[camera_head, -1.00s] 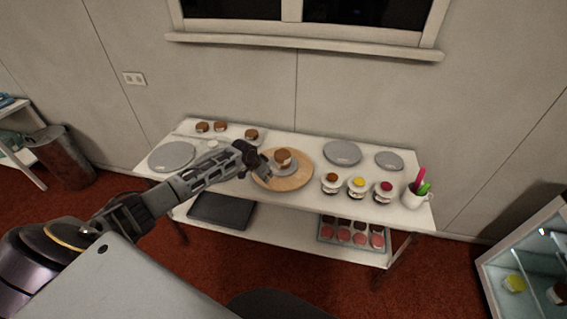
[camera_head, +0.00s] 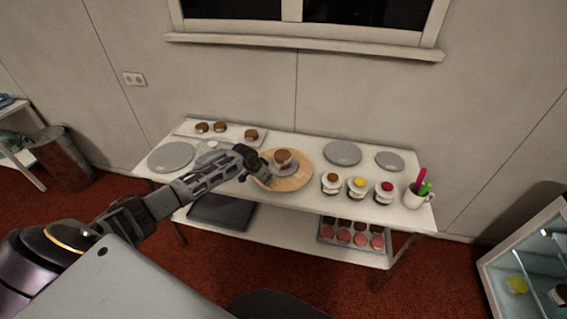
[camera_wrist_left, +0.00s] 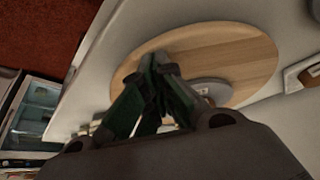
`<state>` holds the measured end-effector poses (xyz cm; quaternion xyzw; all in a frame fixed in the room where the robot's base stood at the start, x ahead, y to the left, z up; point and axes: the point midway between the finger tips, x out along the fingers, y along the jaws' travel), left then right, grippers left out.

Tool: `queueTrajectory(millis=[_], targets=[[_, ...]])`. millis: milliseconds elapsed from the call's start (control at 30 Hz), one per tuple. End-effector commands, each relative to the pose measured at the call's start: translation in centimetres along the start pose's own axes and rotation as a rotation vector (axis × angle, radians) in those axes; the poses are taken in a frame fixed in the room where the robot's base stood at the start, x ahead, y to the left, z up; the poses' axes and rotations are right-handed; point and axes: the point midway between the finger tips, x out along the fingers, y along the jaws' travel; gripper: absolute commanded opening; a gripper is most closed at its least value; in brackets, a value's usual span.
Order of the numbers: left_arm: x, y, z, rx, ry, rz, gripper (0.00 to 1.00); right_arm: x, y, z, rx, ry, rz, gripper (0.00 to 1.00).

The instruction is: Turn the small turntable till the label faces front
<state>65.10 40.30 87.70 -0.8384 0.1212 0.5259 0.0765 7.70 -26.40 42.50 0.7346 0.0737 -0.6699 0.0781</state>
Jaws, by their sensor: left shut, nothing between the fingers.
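The small turntable is a round wooden board (camera_head: 298,182) on the white table, with a small grey plate and a brown-topped cake (camera_head: 283,158) standing on it. My left gripper (camera_head: 263,173) is at the left edge of the board, shut and empty. In the left wrist view the shut fingers (camera_wrist_left: 160,68) are over the wooden board (camera_wrist_left: 240,55), beside the grey plate (camera_wrist_left: 214,88). A small light mark, maybe the label, shows on the plate's top there; I cannot read it. Whether the fingertips touch the board I cannot tell. My right gripper is not in view.
Grey discs lie at the left (camera_head: 171,156), back (camera_head: 342,152) and right (camera_head: 389,161) of the table. A mug (camera_head: 414,197) with pens stands at the right end.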

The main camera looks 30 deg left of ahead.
Motion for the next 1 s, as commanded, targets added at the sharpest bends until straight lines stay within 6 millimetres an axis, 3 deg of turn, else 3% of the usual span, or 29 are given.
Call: queueTrajectory(millis=[1000], targets=[[0.6, 3.5, -1.3, 0.0, -0.001, 0.001, 0.0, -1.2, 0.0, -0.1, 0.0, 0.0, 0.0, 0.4]])
